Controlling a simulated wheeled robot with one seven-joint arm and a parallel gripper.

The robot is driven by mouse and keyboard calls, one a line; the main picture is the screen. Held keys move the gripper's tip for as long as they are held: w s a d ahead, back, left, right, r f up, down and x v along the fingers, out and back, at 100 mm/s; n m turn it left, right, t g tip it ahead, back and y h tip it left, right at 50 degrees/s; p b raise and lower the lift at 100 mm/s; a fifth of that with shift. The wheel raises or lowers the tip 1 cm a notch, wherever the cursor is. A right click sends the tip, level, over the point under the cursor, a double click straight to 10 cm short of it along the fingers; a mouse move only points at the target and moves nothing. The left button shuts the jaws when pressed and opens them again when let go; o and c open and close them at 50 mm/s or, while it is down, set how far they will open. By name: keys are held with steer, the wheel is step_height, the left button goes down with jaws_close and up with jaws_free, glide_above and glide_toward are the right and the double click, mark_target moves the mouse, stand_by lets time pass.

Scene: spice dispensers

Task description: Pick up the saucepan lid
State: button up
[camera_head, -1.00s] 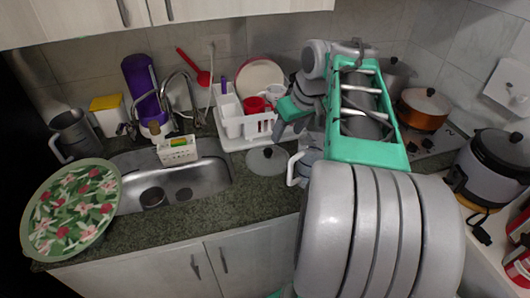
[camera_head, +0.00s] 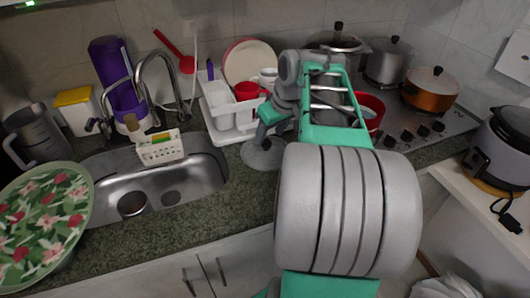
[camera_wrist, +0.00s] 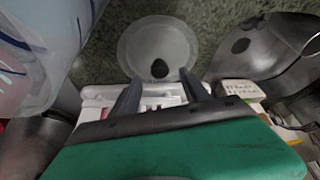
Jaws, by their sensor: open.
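The saucepan lid (camera_head: 256,157) is a round, grey, see-through disc with a dark knob. It lies on the dark counter between the sink and the hob, in front of the dish rack; my arm covers its right part. In the wrist view the lid (camera_wrist: 150,43) shows whole at the top centre, its dark knob just beyond the fingertips. My gripper (camera_wrist: 160,90) is open and empty, its two dark fingers apart and pointing towards the lid. In the head view my gripper (camera_head: 266,128) is just above the lid, partly hidden by my arm.
A white dish rack (camera_head: 225,128) with plates and a red cup stands behind the lid. The sink (camera_head: 185,182) with a white sponge basket (camera_head: 160,150) is on the left. A red pan (camera_head: 371,106) and an orange pot (camera_head: 431,92) stand on the right.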

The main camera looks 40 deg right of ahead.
mark_target(267, 141)
steer(key=x, duration=0.3)
steer(key=shift+f, duration=0.15)
jaws_close()
stand_by(0.4)
stand_by(0.8)
